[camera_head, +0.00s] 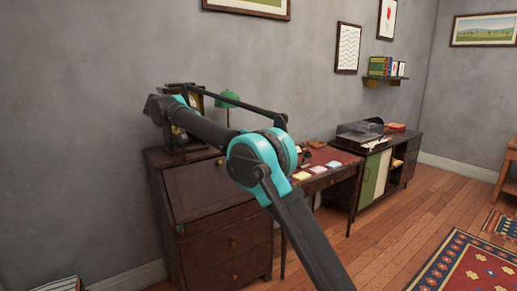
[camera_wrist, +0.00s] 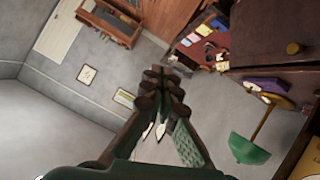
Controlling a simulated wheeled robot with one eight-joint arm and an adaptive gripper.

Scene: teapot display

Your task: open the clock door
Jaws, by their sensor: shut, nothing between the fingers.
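The clock (camera_head: 184,142) is a dark wooden case with some gold showing. It stands on top of a dark wooden bureau against the wall, mostly hidden behind my arm. I cannot tell from the head view how its door stands. My gripper shows in the wrist view (camera_wrist: 166,76), its dark green fingers together at the tips with nothing between the tips. In the head view the gripper is hidden at the arm's far end by the clock. A brown wooden edge (camera_wrist: 302,150) at the lower right of the wrist view may be part of the clock; I cannot tell.
The bureau (camera_head: 205,187) stands below my arm. A green lamp (camera_head: 228,98) is just right of the clock and also shows in the wrist view (camera_wrist: 248,148). A red-topped desk (camera_head: 335,157) and a low cabinet (camera_head: 375,182) stand to the right.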

